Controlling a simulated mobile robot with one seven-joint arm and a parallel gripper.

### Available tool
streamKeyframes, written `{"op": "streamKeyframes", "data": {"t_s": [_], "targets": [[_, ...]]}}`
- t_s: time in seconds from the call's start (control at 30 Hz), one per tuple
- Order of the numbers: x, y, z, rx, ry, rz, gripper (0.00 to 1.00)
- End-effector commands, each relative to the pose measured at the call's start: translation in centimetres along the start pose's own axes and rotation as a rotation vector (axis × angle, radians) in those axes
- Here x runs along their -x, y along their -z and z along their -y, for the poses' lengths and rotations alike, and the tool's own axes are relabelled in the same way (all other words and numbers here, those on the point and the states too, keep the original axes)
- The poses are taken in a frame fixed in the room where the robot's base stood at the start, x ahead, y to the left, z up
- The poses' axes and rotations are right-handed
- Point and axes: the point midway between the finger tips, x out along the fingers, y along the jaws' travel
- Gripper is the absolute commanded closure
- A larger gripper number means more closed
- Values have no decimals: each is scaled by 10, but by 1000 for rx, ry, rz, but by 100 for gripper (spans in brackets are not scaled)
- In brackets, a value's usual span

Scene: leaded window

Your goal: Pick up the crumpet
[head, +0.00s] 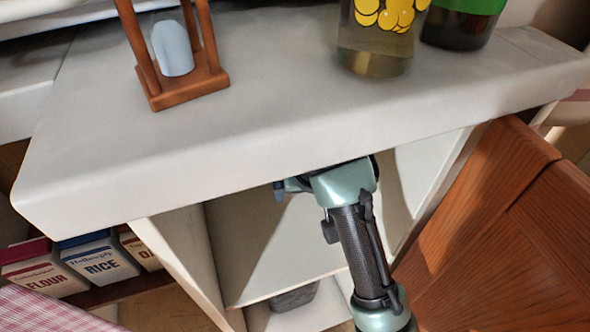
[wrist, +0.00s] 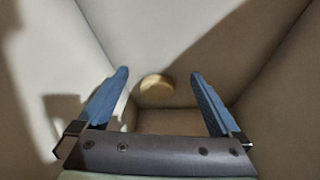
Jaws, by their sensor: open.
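A round tan-brown thing (wrist: 157,85), which looks like the crumpet, lies inside a pale box-like compartment in the wrist view. It shows between and beyond my two blue fingers. My gripper (wrist: 160,72) is open, with nothing between its fingers and a gap to the crumpet. In the head view my gripper (head: 290,187) reaches under the front edge of the pale counter, into the open cabinet, and is mostly hidden behind my wrist. The crumpet does not show in the head view.
The counter (head: 260,75) overhangs the cabinet. On it stand an hourglass (head: 173,50), a jar with yellow discs (head: 378,40) and a green-labelled bottle (head: 462,20). Flour and rice boxes (head: 97,258) stand lower left. A wooden panel (head: 500,230) is at right. Compartment walls (wrist: 60,60) flank my fingers.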

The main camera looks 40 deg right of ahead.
Motion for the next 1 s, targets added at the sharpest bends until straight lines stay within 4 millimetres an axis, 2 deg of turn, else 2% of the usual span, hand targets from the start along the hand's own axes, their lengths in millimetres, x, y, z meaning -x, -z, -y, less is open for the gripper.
{"op": "streamKeyframes", "data": {"t_s": [0.3, 0.43, 0.73, 0.9, 1.0], "targets": [[-24, 46, 0, 2, -2, -1, 0], [-29, 60, 1, 2, -1, -1, 0], [-35, 76, 0, 1, -1, -1, 0], [-69, 72, 0, 0, 0, 2, 0], [-79, 73, 0, 0, 0, 0, 0]]}}
